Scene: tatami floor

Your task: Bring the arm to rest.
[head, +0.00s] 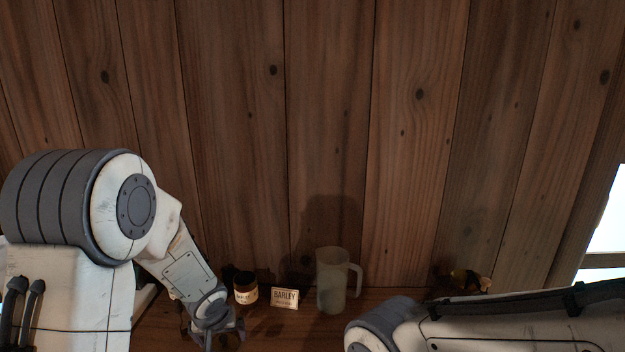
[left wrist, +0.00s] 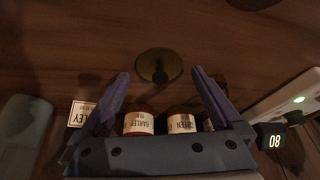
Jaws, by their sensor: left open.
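My left gripper (head: 213,335) is low at the left in the head view, beside a dark jar (head: 245,290) with a pale label. In the left wrist view my left gripper (left wrist: 160,74) has its fingers spread, with nothing held between them. Two labelled jars, one reading BARLEY (left wrist: 139,123) and one reading GREEN (left wrist: 181,123), show behind the gripper's palm, partly hidden by it. My right arm crosses the lower right of the head view; its gripper is out of the picture.
A BARLEY card (head: 284,298) and a frosted pitcher (head: 332,280) stand right of the jar, against the plank wall (head: 330,120). A small dark and yellow item (head: 462,279) lies further right.

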